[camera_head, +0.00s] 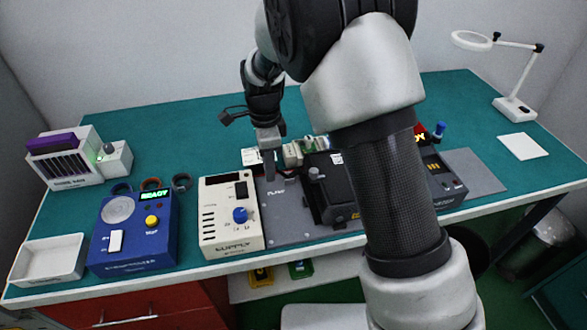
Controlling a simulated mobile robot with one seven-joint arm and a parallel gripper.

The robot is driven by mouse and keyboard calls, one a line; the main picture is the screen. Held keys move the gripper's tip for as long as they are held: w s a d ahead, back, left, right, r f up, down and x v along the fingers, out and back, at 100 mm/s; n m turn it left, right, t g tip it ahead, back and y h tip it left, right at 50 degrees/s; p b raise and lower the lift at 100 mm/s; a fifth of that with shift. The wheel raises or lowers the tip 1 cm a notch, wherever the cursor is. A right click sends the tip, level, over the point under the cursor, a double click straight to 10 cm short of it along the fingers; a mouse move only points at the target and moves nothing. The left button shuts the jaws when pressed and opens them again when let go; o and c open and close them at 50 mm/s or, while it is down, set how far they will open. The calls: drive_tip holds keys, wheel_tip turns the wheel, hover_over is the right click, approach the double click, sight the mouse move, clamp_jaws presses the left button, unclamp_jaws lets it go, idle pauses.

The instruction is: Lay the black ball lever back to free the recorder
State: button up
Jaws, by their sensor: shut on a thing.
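The recorder, a dark box (338,205) with a grey knob on top, sits on a grey plate (283,230) at the middle of the bench. My gripper (270,177) points down at the left rear side of the recorder, low over the plate. Its fingers are shut at the end of a thin dark lever arm (286,178) that runs towards the recorder. The black ball itself is hidden by the fingers. My arm hides the right part of the recorder.
A cream supply box (230,220) with a blue knob stands just left of the plate. Further left are a blue tester (135,232) reading READY, a white tray (48,260) and a slotted rack (75,160). Another dark unit (443,183) stands right of my arm. The back left bench is clear.

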sight(266, 185)
drive_tip(key=shift+s+a+f, duration=0.15)
drive_tip(key=shift+a+f, duration=0.1)
drive_tip(key=shift+f, duration=0.25)
drive_tip(key=shift+s+a+f, duration=0.1)
drive_tip(key=shift+a+f, duration=0.15)
drive_tip(key=shift+f, duration=0.25)
drive_tip(key=shift+f+b, duration=0.1)
drive_tip(key=shift+b, duration=0.2)
drive_tip(key=shift+a+f, duration=0.1)
drive_tip(key=shift+f, duration=0.3)
drive_tip(key=o, duration=0.8)
drive_tip(key=shift+r, duration=0.1)
